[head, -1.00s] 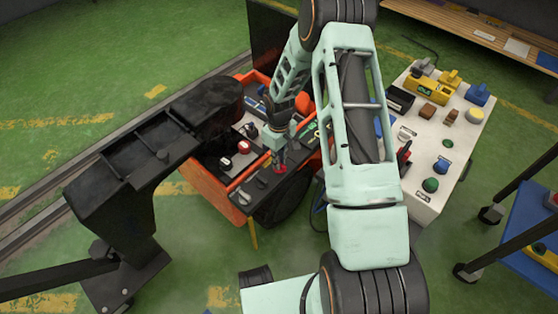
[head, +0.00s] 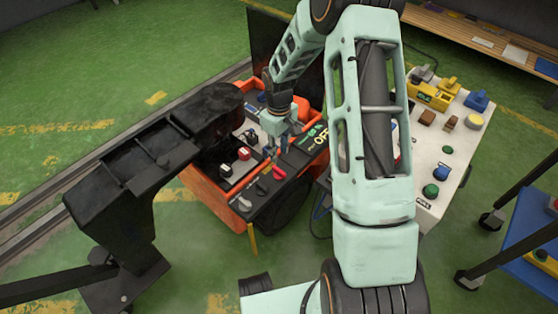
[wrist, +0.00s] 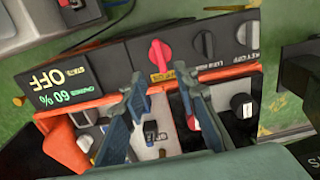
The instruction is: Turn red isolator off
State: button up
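The red isolator knob (wrist: 160,55) sits on a black panel (wrist: 135,48) with a small yellow label at its base. Its long grip runs roughly up and down in the wrist view. It also shows in the head view as a red handle (head: 279,172) on the cart's front edge. A display (wrist: 62,82) on the same panel reads OFF and 60%. My gripper (wrist: 161,88) is open, with nothing between its fingertips. The fingertips are apart from the knob. In the head view my gripper (head: 277,146) is just behind the red handle.
The orange cart (head: 205,190) also carries a second red knob (head: 244,153) and a white one. Black knobs (wrist: 204,44) sit beside the isolator. A white control table (head: 425,205) stands right, a black frame (head: 125,190) left.

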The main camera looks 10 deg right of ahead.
jog(key=shift+r, duration=1.65)
